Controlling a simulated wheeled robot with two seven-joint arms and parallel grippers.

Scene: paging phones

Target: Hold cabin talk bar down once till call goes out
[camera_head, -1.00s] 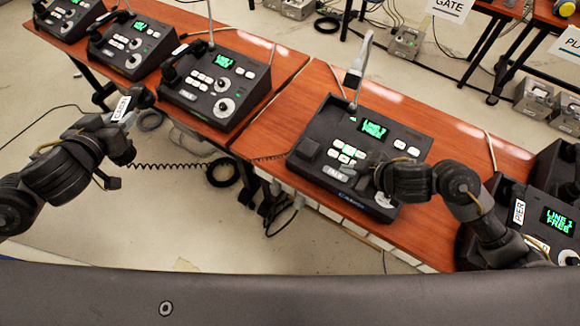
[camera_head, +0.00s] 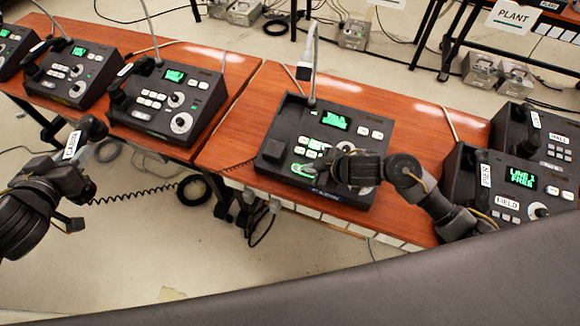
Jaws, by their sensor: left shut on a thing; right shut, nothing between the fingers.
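The cabin phone (camera_head: 274,150) is the dark desk unit in the middle of the table, with a green lit screen (camera_head: 334,120) whose text is too blurred to read surely. Its handset (camera_head: 72,146), labelled CABIN, is in my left gripper (camera_head: 85,138), shut on it at the left, off the table. A coiled cord runs from there toward the phone. The talk bar (camera_head: 302,170) lies at the phone's front edge, partly hidden. My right gripper (camera_head: 326,167) is shut and empty, low over the bar's right end; I cannot tell whether it presses it.
Similar phones stand on the left table, one (camera_head: 170,100) nearest. A thin upright microphone stalk (camera_head: 313,50) rises behind the cabin phone. Bare table (camera_head: 415,130) lies right of it.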

